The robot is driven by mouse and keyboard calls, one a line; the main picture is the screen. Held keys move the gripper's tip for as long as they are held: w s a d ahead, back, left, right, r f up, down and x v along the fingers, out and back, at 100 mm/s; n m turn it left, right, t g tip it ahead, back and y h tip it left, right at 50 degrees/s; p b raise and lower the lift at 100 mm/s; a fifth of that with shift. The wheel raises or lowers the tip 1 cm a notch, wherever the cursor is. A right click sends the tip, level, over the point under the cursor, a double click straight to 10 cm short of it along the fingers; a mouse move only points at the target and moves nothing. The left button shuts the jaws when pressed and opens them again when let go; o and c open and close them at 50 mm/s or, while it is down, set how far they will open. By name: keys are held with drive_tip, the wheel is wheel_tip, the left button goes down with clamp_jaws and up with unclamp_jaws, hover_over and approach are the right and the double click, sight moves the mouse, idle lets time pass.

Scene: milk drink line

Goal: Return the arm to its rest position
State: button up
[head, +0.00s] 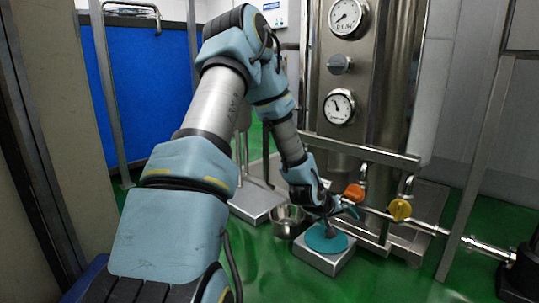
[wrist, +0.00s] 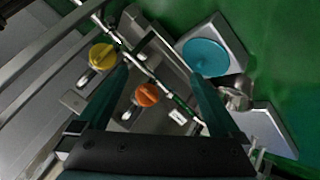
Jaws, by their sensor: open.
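My arm reaches forward from the lower left of the head view and bends down at the elbow. My gripper (head: 342,207) is low in front of the steel tank, just left of the orange valve knob (head: 354,193). In the wrist view my gripper (wrist: 158,80) has its two fingers spread wide with nothing held. The orange knob (wrist: 147,95) appears between the fingers there; I cannot tell the exact gap. The yellow valve knob (head: 400,209) is further right on the pipe, and it also shows in the wrist view (wrist: 102,56) beside one finger.
A teal disc (head: 326,238) lies on a square platform (head: 325,262) below my gripper. A metal bowl (head: 287,220) stands to its left, beside another platform (head: 257,203). The tank (head: 367,90) with gauges and its frame rails stand close behind. Green floor is open in front.

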drive_tip(key=s+a+r+m+g+y+p, duration=0.1)
drive_tip(key=s+a+r+y, duration=0.3)
drive_tip(key=a, duration=0.5)
drive_tip(key=s+a+r+g+y+p, duration=0.1)
drive_tip(key=s+a+r, duration=0.1)
drive_tip(key=a+r, duration=0.55)
drive_tip(key=s+a+r+g+y+p, duration=0.2)
drive_tip(key=s+a+r, duration=0.3)
drive_tip(key=s+a, duration=0.6)
wheel_tip(320, 180, up, 38)
drive_tip(key=p, duration=3.8)
drive_tip(key=shift+s+a+r+n, duration=0.2)
drive_tip(key=shift+a+n, duration=0.1)
drive_tip(key=shift+n, duration=0.1)
